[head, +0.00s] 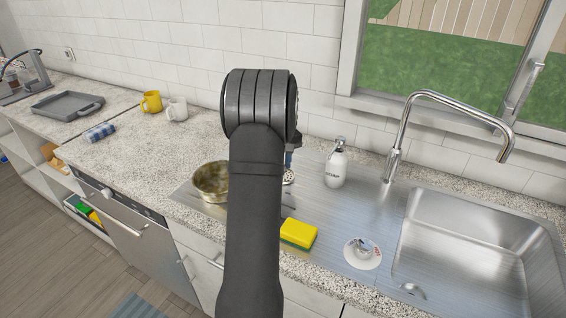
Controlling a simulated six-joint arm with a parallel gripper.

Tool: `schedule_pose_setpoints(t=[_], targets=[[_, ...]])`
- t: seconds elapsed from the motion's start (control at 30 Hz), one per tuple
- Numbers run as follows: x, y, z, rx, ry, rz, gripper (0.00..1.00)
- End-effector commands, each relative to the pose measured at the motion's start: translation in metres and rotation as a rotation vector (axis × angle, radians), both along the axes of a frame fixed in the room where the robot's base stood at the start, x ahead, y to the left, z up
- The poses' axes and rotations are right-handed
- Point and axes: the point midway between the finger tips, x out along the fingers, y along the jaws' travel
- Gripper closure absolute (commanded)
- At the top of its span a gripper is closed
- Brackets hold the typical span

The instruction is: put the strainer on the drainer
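The steel drainer (335,225) is the flat metal surface left of the sink basin. A small, pale, perforated-looking piece (289,178) shows just right of my arm, over the drainer; it may be the strainer, but most of it is hidden. My arm covers the middle of the view. Only a sliver of what looks like my gripper (291,158) shows past its right edge, just above that piece. The fingers are hidden, so I cannot tell whether they hold it or are apart from it.
On the drainer are a brownish metal pot (211,181), a yellow-green sponge (298,234), a round white item (362,252) and a soap bottle (335,166). The faucet (398,130) rises behind the empty sink basin (470,260). Yellow (152,101) and white (177,108) mugs stand far left.

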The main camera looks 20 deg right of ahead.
Motion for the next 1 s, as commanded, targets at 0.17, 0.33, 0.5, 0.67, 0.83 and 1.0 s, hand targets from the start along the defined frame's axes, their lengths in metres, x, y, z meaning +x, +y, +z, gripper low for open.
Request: schedule_pose_setpoints(t=[0.17, 0.33, 0.5, 0.67, 0.83, 1.0], targets=[[0.000, 0.000, -0.003, 0.000, 0.000, 0.000, 0.65], [0.000, 0.000, -0.002, 0.000, 0.000, 0.000, 0.57], [0.000, 0.000, -0.001, 0.000, 0.000, 0.000, 0.57], [0.000, 0.000, 0.014, -0.001, -0.002, 0.000, 0.57], [0.001, 0.000, 0.050, -0.001, -0.004, 0.000, 0.57], [0.001, 0.000, 0.086, -0.002, -0.003, 0.000, 0.57]])
